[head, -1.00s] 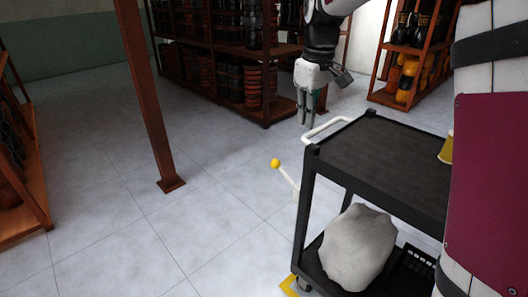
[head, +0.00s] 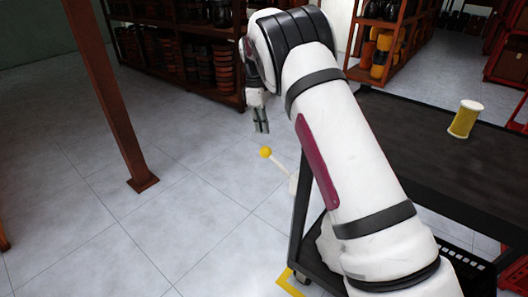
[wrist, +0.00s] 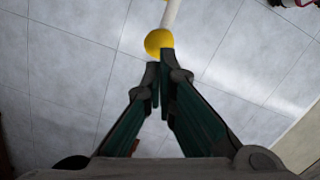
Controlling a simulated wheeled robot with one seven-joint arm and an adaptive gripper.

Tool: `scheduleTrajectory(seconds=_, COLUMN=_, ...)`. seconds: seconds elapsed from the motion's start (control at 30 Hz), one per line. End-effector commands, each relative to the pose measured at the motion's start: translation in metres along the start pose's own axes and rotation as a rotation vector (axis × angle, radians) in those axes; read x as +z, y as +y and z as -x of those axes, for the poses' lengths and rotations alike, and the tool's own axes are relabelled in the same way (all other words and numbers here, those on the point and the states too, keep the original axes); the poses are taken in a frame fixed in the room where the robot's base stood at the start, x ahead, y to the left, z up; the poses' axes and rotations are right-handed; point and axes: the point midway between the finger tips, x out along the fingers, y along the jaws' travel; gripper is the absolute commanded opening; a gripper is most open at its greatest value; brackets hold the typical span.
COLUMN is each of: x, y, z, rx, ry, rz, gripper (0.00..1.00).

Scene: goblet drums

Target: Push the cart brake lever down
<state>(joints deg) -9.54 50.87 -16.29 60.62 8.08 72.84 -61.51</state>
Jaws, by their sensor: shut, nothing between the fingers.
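The cart brake lever is a white rod with a yellow ball knob (head: 265,152), sticking out up and left from the near-left side of the black cart (head: 420,150). My gripper (head: 262,128) is shut and empty, fingers pointing down, just above the knob in the head view. In the wrist view the knob (wrist: 159,42) lies right past the shut fingertips (wrist: 160,62), with the white rod running up behind it. I cannot tell whether the fingertips touch the knob. My arm hides the cart's left edge and most of the pale sack on its lower shelf.
A brown post (head: 110,100) rises from the floor at left. Shelves with drums (head: 185,50) stand at the back. The floor left of the lever is clear.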

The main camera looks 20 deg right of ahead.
Motion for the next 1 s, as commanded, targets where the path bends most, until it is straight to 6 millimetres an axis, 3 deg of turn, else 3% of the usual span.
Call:
scheduleTrajectory(seconds=0.47, x=-0.001, y=0.001, z=-0.006, rx=0.0, ry=-0.001, rz=0.002, gripper=0.0)
scheduleTrajectory(seconds=1.0, x=-0.001, y=0.001, z=-0.064, rx=0.001, ry=-0.002, rz=0.002, gripper=0.0)
